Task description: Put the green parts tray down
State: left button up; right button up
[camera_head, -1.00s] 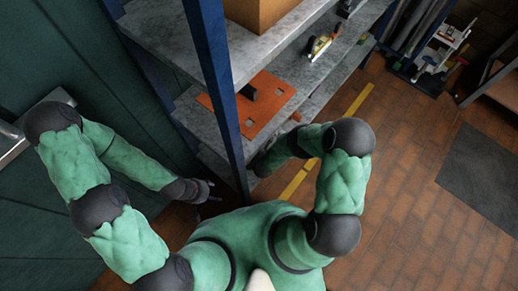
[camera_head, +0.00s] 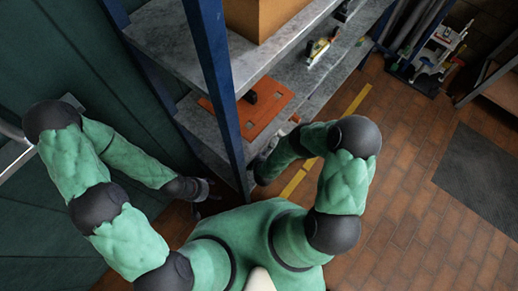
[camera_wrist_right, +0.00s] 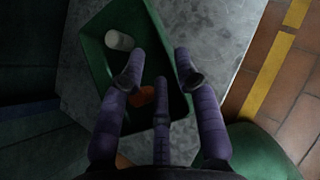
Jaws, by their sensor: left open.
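The green parts tray (camera_wrist_right: 97,62) shows in the right wrist view over a grey speckled shelf surface. A white cylinder (camera_wrist_right: 119,40) and an orange piece (camera_wrist_right: 142,96) lie in it. I cannot tell whether its base touches the shelf. My right gripper (camera_wrist_right: 158,78) has its fingers spread wide, one over the tray's inside and one at its right rim; no finger clearly clamps the wall. In the head view the tray and right gripper are hidden behind the shelving and my arm. My left gripper (camera_head: 205,190) is open and empty beside the blue shelf post.
The grey shelving (camera_head: 172,42) with blue posts (camera_head: 213,85) stands close ahead. An orange board (camera_head: 252,118) with a dark block and a cardboard box (camera_head: 262,15) occupy shelves. Open brick floor with a dark mat (camera_head: 487,180) lies to the right.

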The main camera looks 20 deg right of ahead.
jog(key=p+v, duration=0.2)
jog(key=v, duration=0.3)
jog(key=shift+s+r, duration=0.2)
dwell(0.4)
